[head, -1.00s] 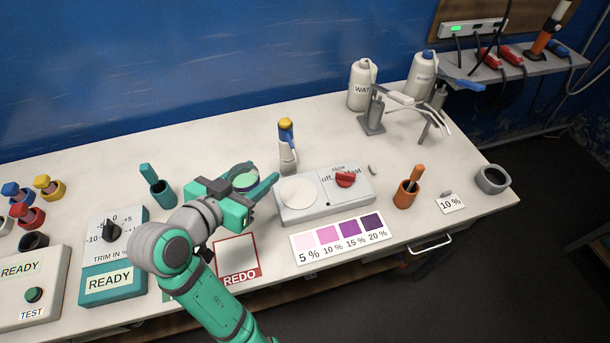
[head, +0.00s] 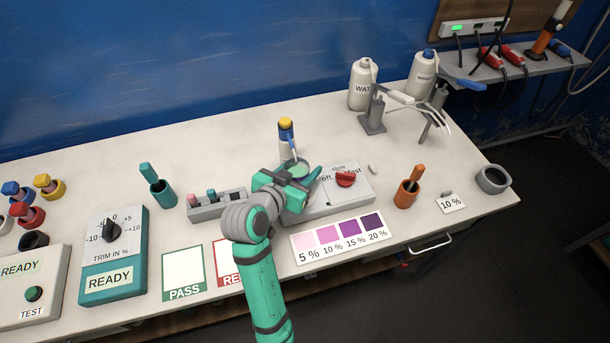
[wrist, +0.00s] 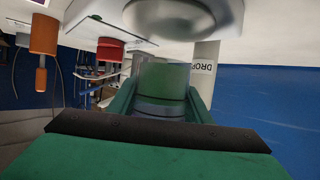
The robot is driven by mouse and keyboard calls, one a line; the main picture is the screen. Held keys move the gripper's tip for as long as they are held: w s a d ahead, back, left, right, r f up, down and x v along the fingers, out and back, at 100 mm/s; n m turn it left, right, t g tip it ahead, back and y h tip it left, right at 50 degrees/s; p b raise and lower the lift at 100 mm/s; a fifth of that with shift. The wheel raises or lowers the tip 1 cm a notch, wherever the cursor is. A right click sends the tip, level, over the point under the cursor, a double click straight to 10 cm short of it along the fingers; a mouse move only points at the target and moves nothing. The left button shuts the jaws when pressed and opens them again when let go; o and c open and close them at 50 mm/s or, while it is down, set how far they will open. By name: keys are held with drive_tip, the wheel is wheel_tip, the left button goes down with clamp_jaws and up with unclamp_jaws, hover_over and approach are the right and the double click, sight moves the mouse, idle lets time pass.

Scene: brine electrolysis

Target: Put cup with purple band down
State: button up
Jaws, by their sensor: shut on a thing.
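My gripper (head: 297,178) is shut on a clear cup (head: 299,167) with greenish contents, over the left part of the grey stirrer box (head: 312,208). In the wrist view the cup (wrist: 162,82) stands between the green fingers. A bluish-grey band shows low on it there; I cannot make out a purple band. The stirrer's round plate (wrist: 180,16) shows in the wrist view, apart from the cup; in the head view my gripper and arm hide it. Whether the cup touches the box cannot be told from the head view.
A dropper bottle with yellow cap (head: 286,132) stands just behind the cup. The red knob (head: 345,179) is to the right. The colour chart (head: 341,236) lies in front. PASS (head: 184,271) and REDO (head: 226,261) cards and a grey rack (head: 206,209) are to the left.

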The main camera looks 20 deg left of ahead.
drive_tip(key=shift+w+d+f, duration=0.1)
drive_tip(key=shift+w+f, duration=0.05)
drive_tip(key=shift+f, duration=0.75)
drive_tip(key=shift+w+d+f, duration=0.1)
drive_tip(key=shift+w+f, duration=0.05)
drive_tip(key=shift+f, duration=0.75)
drive_tip(key=shift+f, duration=0.1)
drive_tip(key=o, duration=1.3)
drive_tip(key=v, duration=1.2)
drive_tip(key=shift+s, duration=0.15)
